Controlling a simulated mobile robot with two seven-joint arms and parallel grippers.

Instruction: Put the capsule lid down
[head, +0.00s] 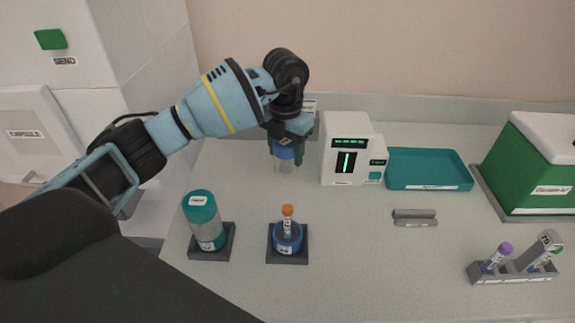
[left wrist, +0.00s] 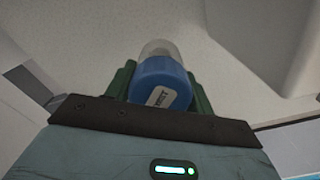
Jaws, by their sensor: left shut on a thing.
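The capsule lid is a blue cap with a clear, see-through part. It shows in the head view (head: 286,153) and in the left wrist view (left wrist: 162,82), with a white label on its blue part. My left gripper (head: 284,146) is shut on the blue part, its green fingers on either side. The lid hangs upright at the back of the counter, left of the white device, with the clear part downward. A blue capsule base (head: 287,243) sits in a dark square holder in front of it, with an orange-capped tube (head: 288,216) standing in it. My right gripper is not in view.
A teal-topped capsule (head: 203,220) stands in another dark holder to the left. The white device (head: 347,150), a teal tray (head: 428,152), grey bars (head: 414,217), a green box (head: 530,170) and a tube rack (head: 510,271) lie to the right. The counter's front middle is clear.

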